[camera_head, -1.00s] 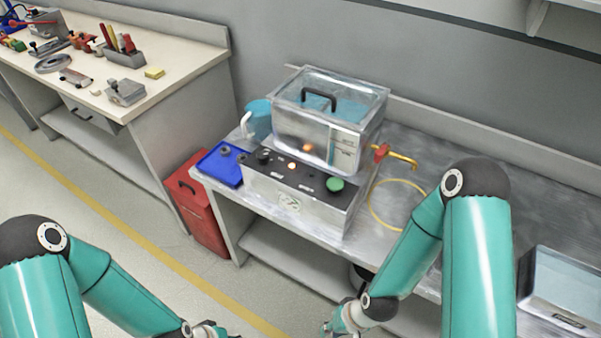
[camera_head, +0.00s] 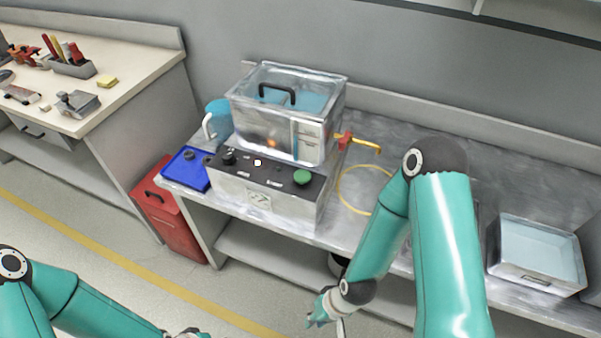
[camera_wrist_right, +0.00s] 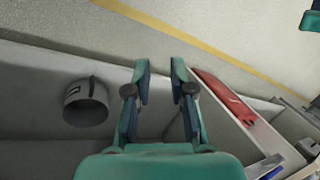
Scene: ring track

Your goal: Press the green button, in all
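The green button (camera_head: 302,177) is a round cap on the right end of the dark top panel of a metal control box (camera_head: 262,200) on the steel bench. Nothing touches it. My right gripper (camera_head: 322,312) is low in front of the bench, apart from the box and below the button. In the right wrist view my right gripper (camera_wrist_right: 160,75) has its two fingers apart with nothing between them. My left gripper (camera_head: 188,333) shows only in part at the bottom edge of the head view, and its fingers are cut off.
A clear lidded tank (camera_head: 310,128) stands behind the panel. A blue tray (camera_head: 186,170) is left of the box, a yellow hose loop (camera_head: 342,192) right of it. A red box (camera_head: 178,225) stands on the floor. A grey bucket (camera_wrist_right: 86,102) is under the bench.

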